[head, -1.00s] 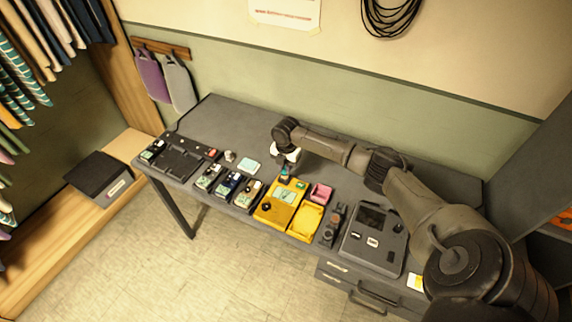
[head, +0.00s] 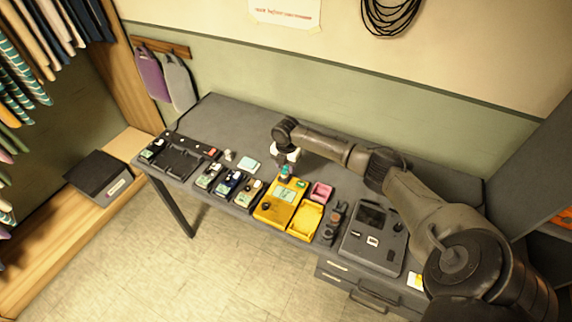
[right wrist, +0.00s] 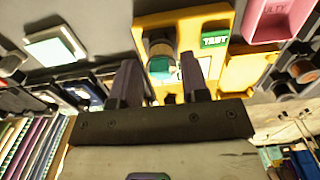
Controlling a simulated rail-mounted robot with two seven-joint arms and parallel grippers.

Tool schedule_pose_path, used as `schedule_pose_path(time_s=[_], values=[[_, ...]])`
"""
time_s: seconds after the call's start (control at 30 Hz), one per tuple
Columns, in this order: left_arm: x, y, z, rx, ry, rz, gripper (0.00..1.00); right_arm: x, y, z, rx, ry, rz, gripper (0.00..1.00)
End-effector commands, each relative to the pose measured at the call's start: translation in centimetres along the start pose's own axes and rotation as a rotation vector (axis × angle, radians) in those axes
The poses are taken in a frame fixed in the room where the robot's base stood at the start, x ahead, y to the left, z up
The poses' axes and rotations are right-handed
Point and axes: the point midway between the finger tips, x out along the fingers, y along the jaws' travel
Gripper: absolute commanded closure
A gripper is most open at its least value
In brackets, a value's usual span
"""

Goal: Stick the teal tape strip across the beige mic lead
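My right gripper (head: 285,174) reaches down over the back of the yellow tester (head: 275,208). In the right wrist view its two dark fingers (right wrist: 161,62) stand apart with a clear gap. A roundish grey-brown piece (right wrist: 160,46) with a teal patch (right wrist: 161,67) shows between and beyond the fingertips; I cannot tell whether the patch is the tape strip or whether the fingers touch it. A pale teal pad (head: 249,164) lies to the left on the table. I cannot make out the beige mic lead for certain. My left gripper is out of view.
Several small packs (head: 229,184) stand in a row left of the tester. A yellow tray (head: 305,221), a pink tray (head: 321,191) and a grey console (head: 373,240) are to its right. The back left of the table (head: 215,115) is clear.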

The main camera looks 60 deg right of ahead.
Motion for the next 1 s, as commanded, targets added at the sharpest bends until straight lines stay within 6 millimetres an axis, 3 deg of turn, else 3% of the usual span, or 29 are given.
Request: schedule_pose_path(time_s=[0.27,0.43,1.0], values=[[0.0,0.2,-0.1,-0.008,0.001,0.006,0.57,-0.1,0.0,0.0,0.0,0.0,0.0,0.53],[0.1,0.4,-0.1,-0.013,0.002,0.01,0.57,-1.2,0.1,0.1,0.0,-0.002,0.003,0.53],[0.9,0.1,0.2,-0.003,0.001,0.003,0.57,-11.5,0.0,0.0,-0.001,-0.001,0.002,0.53]])
